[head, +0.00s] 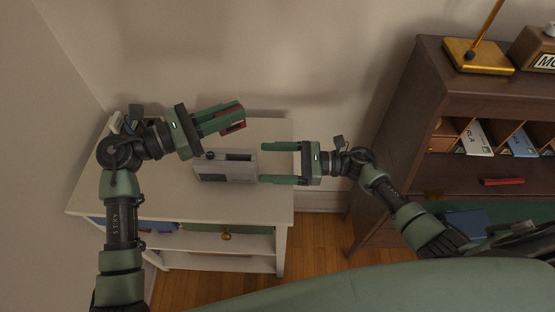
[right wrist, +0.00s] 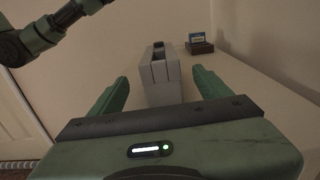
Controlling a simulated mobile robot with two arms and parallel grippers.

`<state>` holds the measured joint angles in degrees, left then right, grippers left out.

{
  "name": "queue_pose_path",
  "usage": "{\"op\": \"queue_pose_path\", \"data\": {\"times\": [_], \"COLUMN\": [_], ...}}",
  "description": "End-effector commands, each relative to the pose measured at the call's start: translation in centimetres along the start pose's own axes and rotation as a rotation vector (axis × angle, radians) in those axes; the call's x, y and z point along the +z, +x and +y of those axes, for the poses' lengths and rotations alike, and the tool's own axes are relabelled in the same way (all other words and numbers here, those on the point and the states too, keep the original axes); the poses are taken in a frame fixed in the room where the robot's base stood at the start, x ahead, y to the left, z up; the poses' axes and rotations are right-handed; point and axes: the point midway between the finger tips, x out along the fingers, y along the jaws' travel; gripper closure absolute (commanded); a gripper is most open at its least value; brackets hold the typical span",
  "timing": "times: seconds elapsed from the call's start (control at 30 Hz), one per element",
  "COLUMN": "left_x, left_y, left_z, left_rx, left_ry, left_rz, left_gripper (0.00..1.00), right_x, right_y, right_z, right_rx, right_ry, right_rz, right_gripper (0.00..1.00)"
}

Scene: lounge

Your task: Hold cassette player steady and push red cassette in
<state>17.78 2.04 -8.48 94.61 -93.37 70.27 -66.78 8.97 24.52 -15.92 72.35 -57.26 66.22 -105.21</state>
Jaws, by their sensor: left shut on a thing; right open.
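The grey cassette player (head: 225,174) stands on the white table (head: 270,205), with a dark slot opening on its top. It also shows in the right wrist view (right wrist: 163,88), ahead and between the two fingers. My left gripper (head: 236,113) is shut on the red cassette (head: 233,124) and holds it above and behind the player, apart from it. The fingers cover part of the cassette. My right gripper (head: 265,163) is open at the player's right end, one fingertip on each side. I cannot tell whether the fingers touch the player.
A small dark box with a blue item (right wrist: 200,42) stands on the table beyond the player. A brown wooden desk (head: 425,100) with pigeonholes, a brass lamp (head: 478,57) and a red object (head: 502,181) stands at the right. A wall rises behind the table.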

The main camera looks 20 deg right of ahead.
Motion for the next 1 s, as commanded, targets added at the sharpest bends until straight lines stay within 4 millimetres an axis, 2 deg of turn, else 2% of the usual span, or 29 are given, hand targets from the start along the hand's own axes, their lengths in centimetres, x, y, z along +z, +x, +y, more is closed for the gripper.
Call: {"op": "queue_pose_path", "data": {"times": [0.3, 0.5, 0.7, 0.97, 1.0], "left_x": [0.0, 0.0, 0.0, 0.0, 0.0], "left_y": [0.0, 0.0, 0.0, 0.0, 0.0], "left_z": [0.0, 0.0, 0.0, 0.0, 0.0], "left_rx": [0.0, 0.0, 0.0, 0.0, 0.0], "left_ry": [0.0, 0.0, 0.0, 0.0, 0.0], "left_rz": [-0.001, 0.0, -0.001, -0.001, -0.001], "left_gripper": [1.0, 1.0, 1.0, 1.0, 1.0], "right_x": [0.1, 0.1, 0.1, 0.1, 0.1], "right_y": [6.2, 9.0, 10.2, 10.3, 10.3], "right_z": [0.0, -0.1, -0.1, -0.1, -0.1], "right_rx": [0.0, -0.002, -0.003, -0.003, -0.003], "right_ry": [0.004, 0.004, 0.004, 0.005, 0.005], "right_rz": [-0.005, -0.004, -0.002, -0.002, -0.002], "right_gripper": [0.22, 0.22, 0.22, 0.22, 0.27]}}
